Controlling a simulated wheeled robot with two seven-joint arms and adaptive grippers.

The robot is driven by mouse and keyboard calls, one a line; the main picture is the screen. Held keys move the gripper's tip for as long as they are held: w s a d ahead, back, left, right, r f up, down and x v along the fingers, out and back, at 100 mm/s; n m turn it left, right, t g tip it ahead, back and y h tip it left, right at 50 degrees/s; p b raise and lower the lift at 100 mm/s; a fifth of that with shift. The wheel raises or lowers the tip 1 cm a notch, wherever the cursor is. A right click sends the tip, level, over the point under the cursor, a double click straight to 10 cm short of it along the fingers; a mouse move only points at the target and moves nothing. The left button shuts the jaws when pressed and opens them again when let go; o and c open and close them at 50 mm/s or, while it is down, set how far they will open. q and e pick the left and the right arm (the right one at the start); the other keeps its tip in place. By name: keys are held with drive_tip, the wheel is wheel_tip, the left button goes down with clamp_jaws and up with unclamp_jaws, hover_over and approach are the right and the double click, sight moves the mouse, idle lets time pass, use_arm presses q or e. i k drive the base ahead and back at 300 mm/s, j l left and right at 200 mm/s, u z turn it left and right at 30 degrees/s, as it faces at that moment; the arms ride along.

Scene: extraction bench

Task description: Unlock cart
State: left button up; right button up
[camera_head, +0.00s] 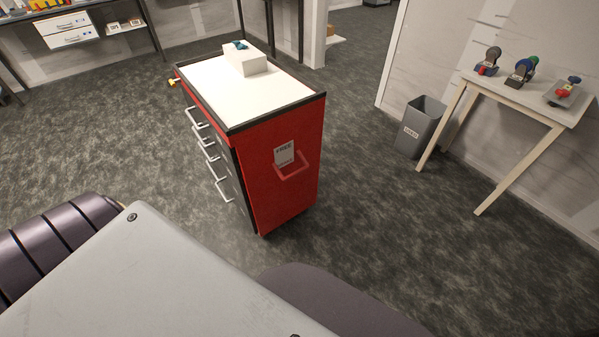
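A red cart (288,190) with a white top stands on the carpet in the middle of the view. Grey drawers with several pale bar handles (213,160) line its left face. A small yellow and red part (173,82) sticks out at the far left corner; I cannot tell exactly what it is. The near right face bears a small printed tag (284,152), perhaps reading "FREE", and a red handle (291,170). A white box (246,64) with a small teal object on it sits on the top. Neither gripper shows.
A pale table (520,97) at the right holds several tape-dispenser-like items. A grey bin (420,127) stands beside it against the wall. A workbench (110,36) with white drawers is at the far left. The carpet around the cart is open.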

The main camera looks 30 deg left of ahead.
sight(173, 84)
drive_tip(key=u, duration=2)
